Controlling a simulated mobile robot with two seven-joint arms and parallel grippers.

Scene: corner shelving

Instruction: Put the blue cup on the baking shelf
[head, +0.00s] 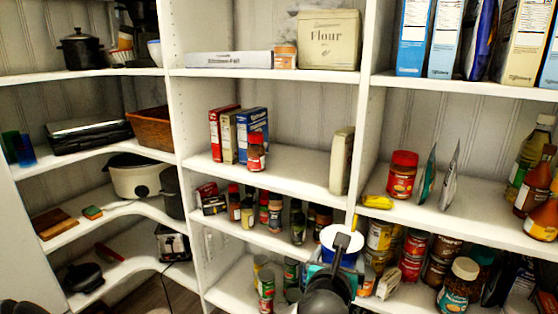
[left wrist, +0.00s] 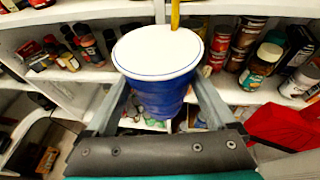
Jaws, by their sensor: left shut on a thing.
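The shelf with the flour tin (head: 225,73) and the shelf with baking boxes (head: 285,180) are behind and above the cup. My right gripper is not in view.
The flour tin (head: 328,40) stands on the upper middle shelf. Several boxes (head: 238,135) and a pale box (head: 341,160) stand on the shelf below, with free room between. Spice jars (head: 275,212) crowd the lower shelf. White upright dividers (head: 367,120) separate the bays.

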